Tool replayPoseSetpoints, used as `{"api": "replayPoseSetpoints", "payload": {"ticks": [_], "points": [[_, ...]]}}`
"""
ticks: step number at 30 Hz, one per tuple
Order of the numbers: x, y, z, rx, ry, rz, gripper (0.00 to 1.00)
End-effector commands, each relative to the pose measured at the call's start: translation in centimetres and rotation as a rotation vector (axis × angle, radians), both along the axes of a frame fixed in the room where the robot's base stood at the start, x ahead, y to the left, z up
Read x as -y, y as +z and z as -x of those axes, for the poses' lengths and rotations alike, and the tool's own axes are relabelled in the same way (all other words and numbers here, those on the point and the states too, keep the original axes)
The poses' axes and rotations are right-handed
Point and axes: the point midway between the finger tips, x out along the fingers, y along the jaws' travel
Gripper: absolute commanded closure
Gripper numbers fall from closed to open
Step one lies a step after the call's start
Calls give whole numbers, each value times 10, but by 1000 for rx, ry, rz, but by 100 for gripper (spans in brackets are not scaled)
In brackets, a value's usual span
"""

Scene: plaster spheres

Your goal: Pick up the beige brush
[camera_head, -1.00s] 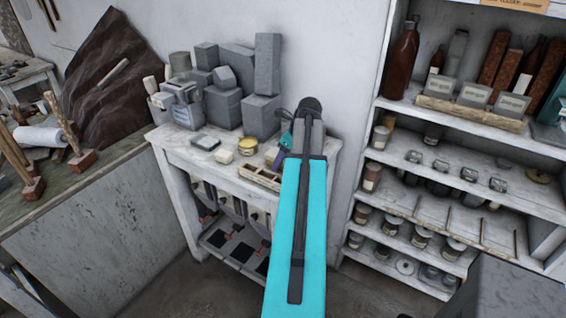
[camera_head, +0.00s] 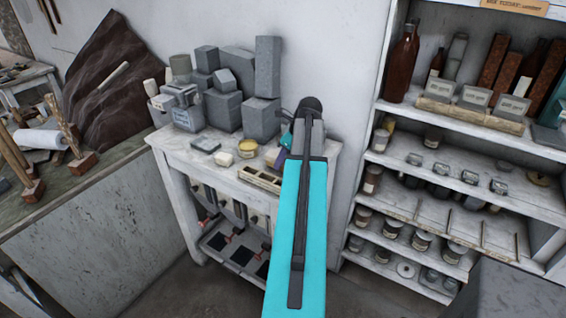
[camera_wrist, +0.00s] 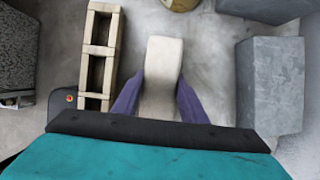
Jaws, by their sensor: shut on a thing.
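The beige brush (camera_wrist: 162,75) shows in the wrist view as a pale, upright-lying shape in the middle, with one purple finger on each side of it. My gripper (camera_wrist: 158,88) is shut on it; the lower end of the brush runs down under the dark edge of the gripper. In the head view my gripper (camera_head: 281,158) is low over the right part of the white table (camera_head: 217,172), mostly behind my arm. The brush is hidden there. I cannot tell whether it still touches the tabletop.
A wooden slotted holder (camera_wrist: 98,60) lies just left of the brush. Grey blocks (camera_wrist: 271,85) stand close on the right. A yellow jar (camera_head: 248,148), a pale block (camera_head: 224,159) and a dark pad (camera_head: 205,144) lie further left. A filled shelf unit (camera_head: 465,160) stands right.

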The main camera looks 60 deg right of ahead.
Motion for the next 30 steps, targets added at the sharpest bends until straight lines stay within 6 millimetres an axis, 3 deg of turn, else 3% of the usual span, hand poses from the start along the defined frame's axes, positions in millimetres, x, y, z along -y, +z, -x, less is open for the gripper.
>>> {"api": "replayPoseSetpoints", "payload": {"ticks": [21,30], "points": [[1,78,-1,2,-1,2,86],[0,90,0,1,0,1,86]]}}
